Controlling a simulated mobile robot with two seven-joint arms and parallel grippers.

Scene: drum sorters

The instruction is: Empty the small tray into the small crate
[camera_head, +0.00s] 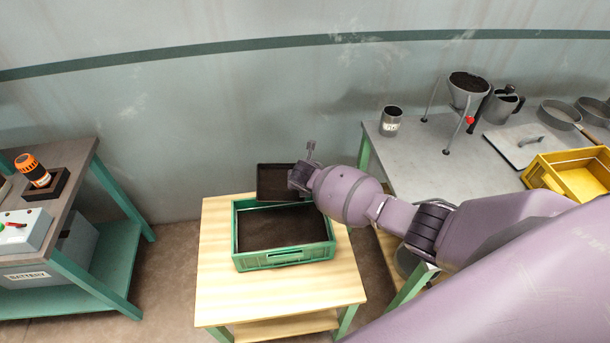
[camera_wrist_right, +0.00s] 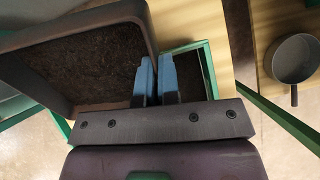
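The small tray (camera_head: 272,182) is dark and shallow. In the head view it is at the back edge of the green small crate (camera_head: 285,257), partly hidden by my right gripper (camera_head: 302,177). In the right wrist view the tray (camera_wrist_right: 150,30) is tilted, with dark granular material inside. My right gripper (camera_wrist_right: 157,82) has its blue fingers close together at the tray's side wall, shut on it. The crate shows dark brown material inside, and part of it shows behind the fingers in the wrist view (camera_wrist_right: 207,62). My left gripper is not in view.
The crate stands on a light wooden table (camera_head: 222,290). A grey bench at right holds a tin (camera_head: 391,122), a funnel stand (camera_head: 467,95), pans and a yellow crate (camera_head: 575,175). A bench at left carries an orange-topped item (camera_head: 33,170). Floor shows between left bench and table.

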